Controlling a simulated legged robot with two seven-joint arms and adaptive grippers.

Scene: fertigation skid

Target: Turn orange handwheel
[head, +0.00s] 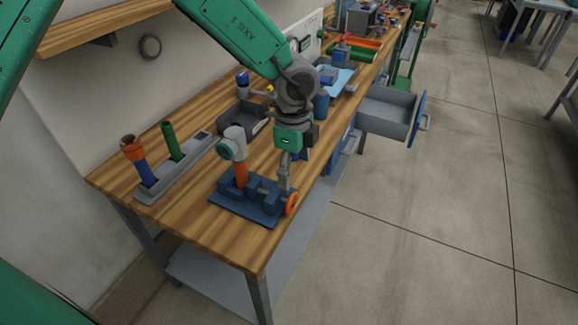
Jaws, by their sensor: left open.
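The orange handwheel (292,203) is a small ring on the right end of a dark blue skid block (240,208) at the near end of the wooden bench. An orange upright part (240,174) with a grey-white head (233,143) rises from the same block. My left gripper (284,186) points down over the right end of the block, just above and left of the handwheel. It is open. The picture does not show clearly whether its fingertips touch the block or wheel. My right gripper is not in view.
A grey tray (188,163) with a blue-orange cylinder (137,160) and a green cylinder (172,142) lies to the left. A dark bin (243,118) stands behind. An open grey drawer (385,115) juts out at the right.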

